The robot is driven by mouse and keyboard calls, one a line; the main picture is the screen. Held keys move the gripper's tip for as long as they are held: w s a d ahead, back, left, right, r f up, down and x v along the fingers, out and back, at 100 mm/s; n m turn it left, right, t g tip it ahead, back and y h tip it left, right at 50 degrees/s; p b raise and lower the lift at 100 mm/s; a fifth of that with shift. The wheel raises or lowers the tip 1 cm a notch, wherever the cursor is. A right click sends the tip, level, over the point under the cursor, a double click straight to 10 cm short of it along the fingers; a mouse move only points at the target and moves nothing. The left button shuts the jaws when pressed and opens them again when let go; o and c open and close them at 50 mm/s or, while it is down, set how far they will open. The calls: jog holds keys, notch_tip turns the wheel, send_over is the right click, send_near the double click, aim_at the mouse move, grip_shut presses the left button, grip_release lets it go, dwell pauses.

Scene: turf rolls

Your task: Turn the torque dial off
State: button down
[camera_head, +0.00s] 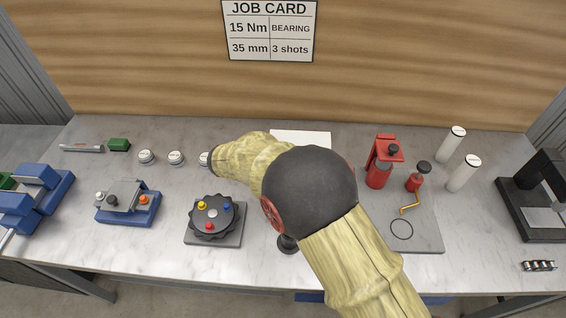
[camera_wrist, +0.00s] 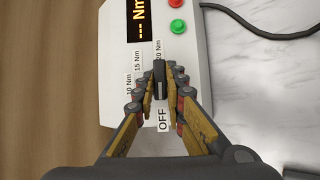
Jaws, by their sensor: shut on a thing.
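In the wrist view, the torque dial (camera_wrist: 160,72) is a narrow dark knob on a pale box (camera_wrist: 115,60). My gripper (camera_wrist: 164,84) is shut on it, one finger on each side. Printed marks for 10, 15 and 20 Nm lie around its upper and left sides, and OFF (camera_wrist: 164,118) is below it. A pale line shows on the knob's lower part, on the side towards OFF. The box's display (camera_wrist: 140,18) reads "--- Nm". In the head view, my arm hides the gripper and dial; a white surface (camera_head: 300,138), probably the box, shows behind it.
A black cable lies right of the box. On the bench are a dark knobbed fixture (camera_head: 211,217), a blue-based fixture (camera_head: 127,206), red tools (camera_head: 381,165) and white cylinders (camera_head: 464,172).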

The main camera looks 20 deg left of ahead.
jog(key=shift+n, duration=0.3)
jog(key=c, duration=1.8)
grip_release()
jog(key=shift+c, duration=0.2)
jog(key=v, duration=1.2)
jog(key=shift+f, duration=0.1)
